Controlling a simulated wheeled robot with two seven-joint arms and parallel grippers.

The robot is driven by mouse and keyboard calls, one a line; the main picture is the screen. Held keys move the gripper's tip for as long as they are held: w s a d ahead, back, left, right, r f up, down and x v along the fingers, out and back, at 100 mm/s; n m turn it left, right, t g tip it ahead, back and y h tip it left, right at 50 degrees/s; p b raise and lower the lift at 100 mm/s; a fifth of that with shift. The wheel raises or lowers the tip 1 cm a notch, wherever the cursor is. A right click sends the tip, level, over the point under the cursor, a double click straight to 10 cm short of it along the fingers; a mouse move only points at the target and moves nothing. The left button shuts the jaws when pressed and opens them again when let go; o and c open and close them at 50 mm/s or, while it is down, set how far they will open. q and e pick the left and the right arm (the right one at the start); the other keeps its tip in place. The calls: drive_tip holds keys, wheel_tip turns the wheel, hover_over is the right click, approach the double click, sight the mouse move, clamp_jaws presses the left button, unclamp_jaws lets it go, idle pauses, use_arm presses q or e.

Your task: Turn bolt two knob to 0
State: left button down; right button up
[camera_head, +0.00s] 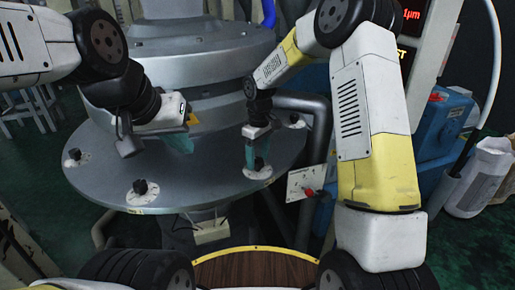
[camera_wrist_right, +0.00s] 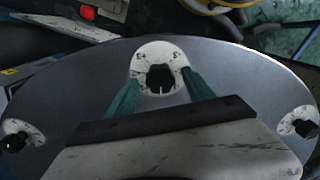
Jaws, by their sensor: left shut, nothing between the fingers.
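The wide grey round plate (camera_head: 215,190) of the tower carries several black knobs on white dials. My right gripper (camera_head: 257,165) points down over the right front knob. In the right wrist view this black knob (camera_wrist_right: 160,78) sits on its white dial, between the teal fingertips of my right gripper (camera_wrist_right: 161,78). The fingers stand on either side of it with small gaps showing. The dial marks are too small to read surely, and no bolt number is legible. My left gripper (camera_head: 183,143) is shut and empty above the plate's middle, near the grey column.
Other knobs are at the left (camera_head: 75,157), the front (camera_head: 141,187) and the far right (camera_head: 295,121) of the plate. A white box with a red button (camera_head: 308,190) stands beside the plate's right edge. A blue machine (camera_head: 445,130) and white container (camera_head: 480,180) are at right.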

sight(258, 159)
wheel_tip(258, 159, up, 7)
drive_tip(key=shift+w+f, duration=0.1)
drive_tip(key=shift+w, duration=0.05)
drive_tip(key=shift+r, duration=0.55)
drive_tip(key=shift+d+r, duration=0.15)
drive_tip(key=s+d+r+m+t, duration=0.35)
drive_tip(key=s+d+r, duration=0.45)
drive_tip(key=s+r, duration=0.35)
drive_tip(key=s+d+r+m+t+y, duration=0.1)
drive_tip(key=s+d+m, duration=0.1)
drive_tip(key=s, duration=0.5)
drive_tip(key=s+d+r+m+t+y, duration=0.1)
drive_tip(key=s+d+m+t, duration=0.1)
drive_tip(key=s, duration=0.6)
drive_tip(key=shift+d+r+m, duration=0.4)
drive_tip(key=shift+d+m, duration=0.15)
drive_tip(key=shift+m, duration=0.6)
